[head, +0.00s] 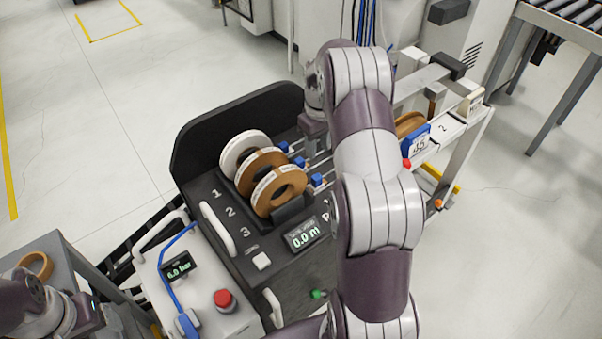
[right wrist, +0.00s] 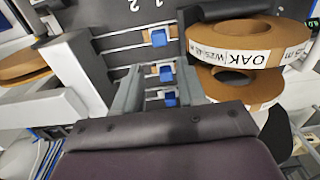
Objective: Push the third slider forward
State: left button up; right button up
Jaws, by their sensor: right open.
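Three blue sliders sit on metal rails beside the tape rolls; the third slider (head: 317,180) is the nearest in the head view, by the front roll. The second slider (head: 299,161) and first slider (head: 283,147) are behind it. My right gripper (head: 313,128) points down over the far part of the rails, its fingertips mostly hidden by the arm. In the right wrist view its two grey fingers (right wrist: 158,78) are apart, with blue sliders showing between and beyond them; I cannot tell contact. My left arm shows at the lower left edge, its fingers unclear.
Three banding rolls (head: 275,190) stand in the black holder (head: 240,120), whose raised wall is at the back. A display (head: 303,236) reads 0.0 m. A red button (head: 224,299) is on the white box in front. A white frame (head: 465,130) stands to the right.

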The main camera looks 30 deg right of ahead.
aim_at(317, 176)
notch_tip(317, 176, down, 12)
jog(key=shift+r+p, duration=0.1)
jog(key=shift+p, duration=0.65)
jog(key=shift+d, duration=0.1)
grip_shut()
